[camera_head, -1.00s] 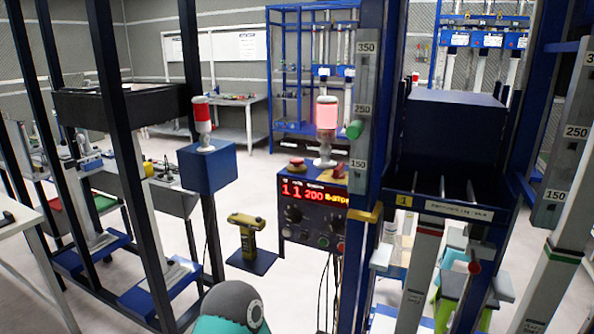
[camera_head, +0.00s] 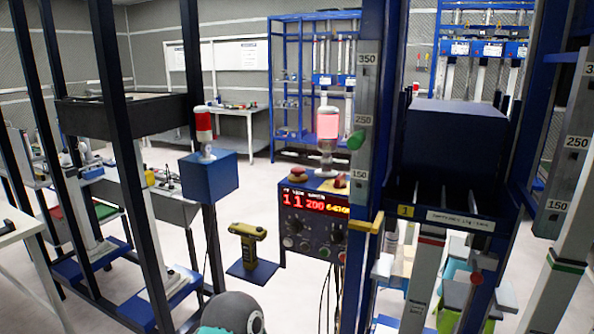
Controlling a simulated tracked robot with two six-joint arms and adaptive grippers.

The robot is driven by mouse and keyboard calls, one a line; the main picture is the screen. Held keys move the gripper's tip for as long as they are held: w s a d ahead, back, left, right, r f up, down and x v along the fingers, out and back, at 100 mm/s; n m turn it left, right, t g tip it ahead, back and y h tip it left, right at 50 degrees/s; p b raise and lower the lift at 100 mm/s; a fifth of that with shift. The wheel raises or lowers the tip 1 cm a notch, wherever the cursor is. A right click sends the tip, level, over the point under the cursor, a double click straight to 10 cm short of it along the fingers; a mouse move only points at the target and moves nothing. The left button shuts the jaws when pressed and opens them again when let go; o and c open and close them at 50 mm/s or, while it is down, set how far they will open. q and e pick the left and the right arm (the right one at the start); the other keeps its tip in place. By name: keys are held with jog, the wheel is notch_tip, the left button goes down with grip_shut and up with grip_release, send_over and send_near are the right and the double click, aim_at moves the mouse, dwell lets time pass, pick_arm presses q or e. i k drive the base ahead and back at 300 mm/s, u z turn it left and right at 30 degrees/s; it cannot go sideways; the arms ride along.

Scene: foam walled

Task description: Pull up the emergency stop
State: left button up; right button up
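A red mushroom-shaped button (camera_head: 298,172), which looks like the emergency stop, sits on top of the blue control box (camera_head: 312,228) near the middle of the view. A second small reddish part (camera_head: 340,182) shows beside it, right of the lamp base; I cannot tell what it is. Whether the button is pressed or raised is too small to tell. The front of the box has a lit red number display (camera_head: 312,204) and several knobs. Neither of my grippers is in view. Only a rounded grey and teal part of my arm shows at the bottom edge.
A glowing red signal lamp (camera_head: 327,125) stands on the control box behind the button. A blue upright post (camera_head: 368,140) rises close to the box's right side. A yellow tool (camera_head: 247,243) stands on a dark plate at left. Open floor lies behind the box.

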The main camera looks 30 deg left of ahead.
aim_at(298, 172)
jog(key=u, duration=0.55)
jog(key=k, duration=1.3)
jog(key=u, duration=0.25)
jog(key=i, duration=0.6)
jog(key=z, duration=0.8)
jog(key=i, duration=1.2)
jog(key=u, duration=0.45)
